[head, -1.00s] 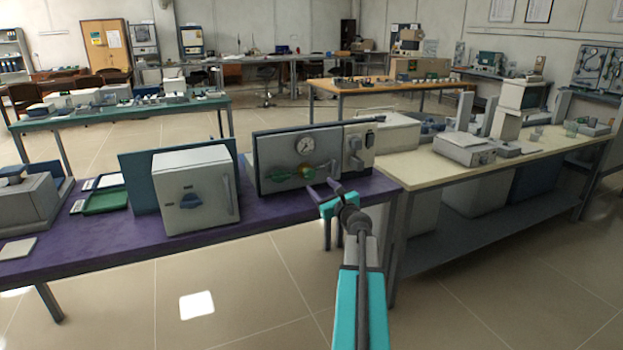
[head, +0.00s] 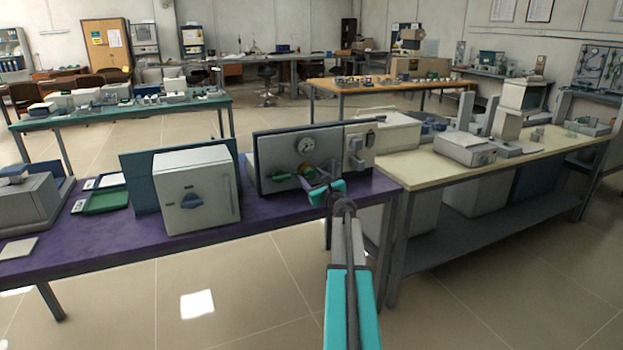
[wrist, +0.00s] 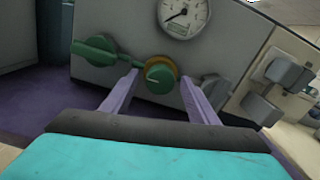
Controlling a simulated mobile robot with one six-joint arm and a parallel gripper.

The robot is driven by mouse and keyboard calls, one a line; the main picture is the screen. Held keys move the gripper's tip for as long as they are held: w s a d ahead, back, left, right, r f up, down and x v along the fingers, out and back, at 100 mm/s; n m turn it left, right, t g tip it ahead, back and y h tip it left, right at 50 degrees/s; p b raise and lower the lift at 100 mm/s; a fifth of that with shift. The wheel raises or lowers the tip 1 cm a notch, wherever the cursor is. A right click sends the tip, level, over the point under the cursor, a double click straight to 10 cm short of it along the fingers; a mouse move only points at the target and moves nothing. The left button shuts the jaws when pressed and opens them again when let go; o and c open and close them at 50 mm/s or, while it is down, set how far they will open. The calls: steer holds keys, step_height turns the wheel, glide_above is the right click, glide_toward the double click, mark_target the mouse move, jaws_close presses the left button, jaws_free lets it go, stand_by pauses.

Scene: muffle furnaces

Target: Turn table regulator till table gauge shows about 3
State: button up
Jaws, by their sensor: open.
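The table gauge (head: 305,145) is a round white dial on the grey panel on the purple table. In the wrist view the gauge (wrist: 184,14) is cut by the top edge, and its needle points to the lower left; I cannot read the numbers. Below it is the table regulator, a round green knob with a yellow-brown ring behind it (wrist: 159,78). A green lever handle (wrist: 94,50) sits to its left. My gripper (wrist: 160,80) is open, its two purple fingers on either side of the knob in the picture; I cannot tell whether they touch it. In the head view my gripper (head: 318,180) is before the panel.
Grey switch blocks (head: 355,152) are on the panel's right part. A white box with a blue knob (head: 203,190) stands left of the panel. A cream table (head: 420,166) adjoins on the right. The floor in front is open.

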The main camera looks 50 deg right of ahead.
steer(key=shift+w+d, duration=0.15)
steer(key=shift+w, duration=0.1)
steer(key=c, duration=0.9)
steer(key=shift+s+a, duration=0.1)
steer(key=shift+a, duration=0.2)
steer(key=shift+c, duration=0.7)
steer(key=shift+d, duration=0.2)
